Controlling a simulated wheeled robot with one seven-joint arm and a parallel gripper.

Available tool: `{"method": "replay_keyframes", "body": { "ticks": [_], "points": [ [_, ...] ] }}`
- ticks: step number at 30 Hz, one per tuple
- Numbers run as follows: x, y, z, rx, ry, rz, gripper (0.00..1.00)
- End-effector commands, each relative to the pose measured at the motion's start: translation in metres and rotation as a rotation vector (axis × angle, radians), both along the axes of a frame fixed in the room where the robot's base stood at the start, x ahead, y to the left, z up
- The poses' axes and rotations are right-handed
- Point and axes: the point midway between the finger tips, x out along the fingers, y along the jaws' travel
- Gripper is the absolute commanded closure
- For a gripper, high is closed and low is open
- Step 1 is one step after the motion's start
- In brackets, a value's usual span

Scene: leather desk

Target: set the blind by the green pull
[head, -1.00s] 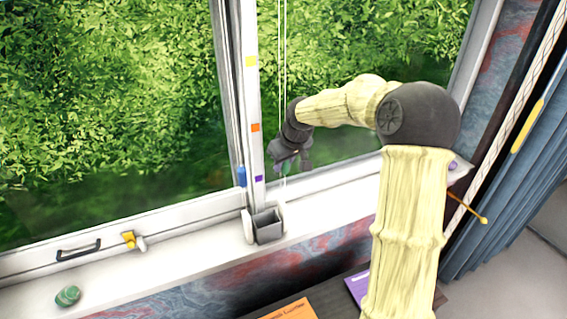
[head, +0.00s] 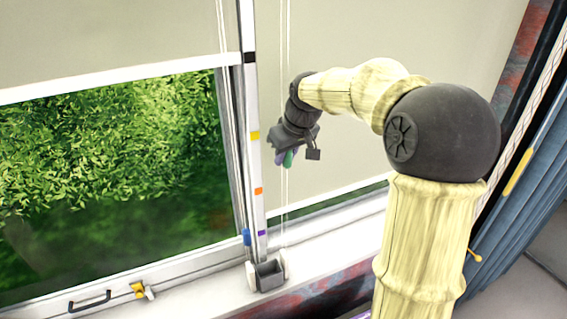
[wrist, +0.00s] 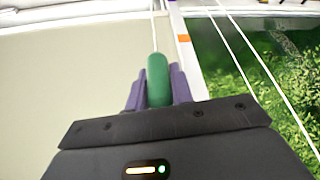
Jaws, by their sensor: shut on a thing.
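The green pull (head: 289,158) hangs on thin cords in front of the right window pane. My gripper (head: 284,154) is shut on it, level with a spot just below the yellow mark. In the wrist view the green pull (wrist: 158,80) stands upright between the purple fingers. The right blind (head: 345,120) is pale and covers most of its pane. Its white bottom bar (head: 330,207) lies between the heights of the orange mark (head: 259,191) and the violet mark (head: 262,233) on the post. A narrow strip of glass shows below it.
The left blind (head: 110,40) covers the upper part of the left pane. A blue pull (head: 246,237) hangs beside the post, with yellow (head: 255,136) and black (head: 249,58) marks higher up. A grey box (head: 268,276) is at the sill by the post.

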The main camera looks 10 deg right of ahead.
Motion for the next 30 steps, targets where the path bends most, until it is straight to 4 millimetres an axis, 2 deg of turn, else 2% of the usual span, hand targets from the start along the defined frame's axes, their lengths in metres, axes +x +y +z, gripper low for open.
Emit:
{"method": "replay_keyframes", "body": {
  "ticks": [1,3,9,12,18,29,30],
  "points": [
    [0.0,0.0,0.029,-0.001,-0.008,-0.002,1.0],
    [-0.001,0.0,0.05,-0.001,-0.009,0.0,1.0],
    [-0.001,0.001,0.095,0.001,-0.008,0.001,1.0],
    [-0.001,0.001,0.111,0.001,-0.007,0.0,1.0],
    [-0.001,0.001,0.126,0.0,-0.007,0.001,1.0],
    [0.0,0.001,0.131,0.002,-0.012,-0.001,1.0],
    [0.0,0.001,0.131,0.002,-0.013,-0.002,0.73]
  ]
}}
